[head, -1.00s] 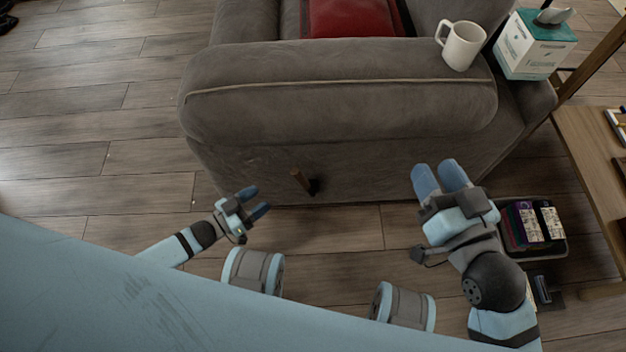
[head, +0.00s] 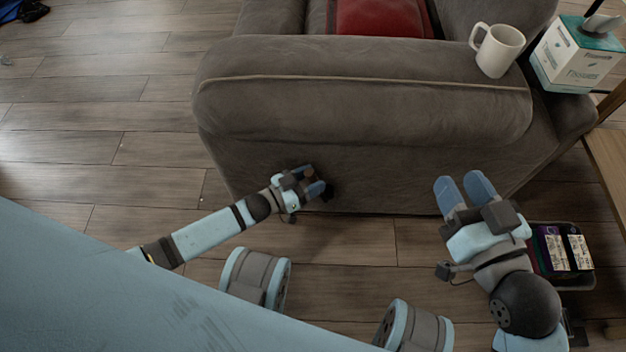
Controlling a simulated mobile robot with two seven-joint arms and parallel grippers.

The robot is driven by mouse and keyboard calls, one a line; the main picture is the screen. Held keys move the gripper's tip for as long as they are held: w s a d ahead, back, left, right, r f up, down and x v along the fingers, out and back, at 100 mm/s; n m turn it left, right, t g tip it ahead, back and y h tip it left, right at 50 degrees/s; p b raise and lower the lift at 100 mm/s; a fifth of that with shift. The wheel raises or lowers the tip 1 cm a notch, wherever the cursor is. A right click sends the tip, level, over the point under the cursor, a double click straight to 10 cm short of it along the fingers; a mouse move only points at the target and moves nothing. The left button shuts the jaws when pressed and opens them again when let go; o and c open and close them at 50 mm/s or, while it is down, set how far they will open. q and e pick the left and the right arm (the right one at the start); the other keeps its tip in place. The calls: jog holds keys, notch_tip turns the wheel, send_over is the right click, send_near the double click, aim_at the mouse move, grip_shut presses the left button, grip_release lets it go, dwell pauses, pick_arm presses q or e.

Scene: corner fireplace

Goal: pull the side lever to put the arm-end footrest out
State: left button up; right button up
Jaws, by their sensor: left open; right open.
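The grey armchair (head: 370,110) stands ahead with its side panel facing me. Its side lever (head: 309,173) shows as a small brown tip between the fingers of my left gripper (head: 315,180); a dark mount shows just beyond the fingers, and the rest is hidden. My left gripper is open around the lever, close to the panel; I cannot tell whether it touches the lever. My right gripper (head: 466,191) is open and empty, in front of the right part of the panel. No footrest shows out at the visible arm end.
A white mug (head: 499,52) stands on the chair arm, right side. A tissue box (head: 577,54) sits right of it. A dark tray with small boxes (head: 562,248) is on the floor at right, near a wooden table (head: 609,150).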

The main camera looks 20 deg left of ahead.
pick_arm(q)
jog(key=shift+w+d, duration=0.2)
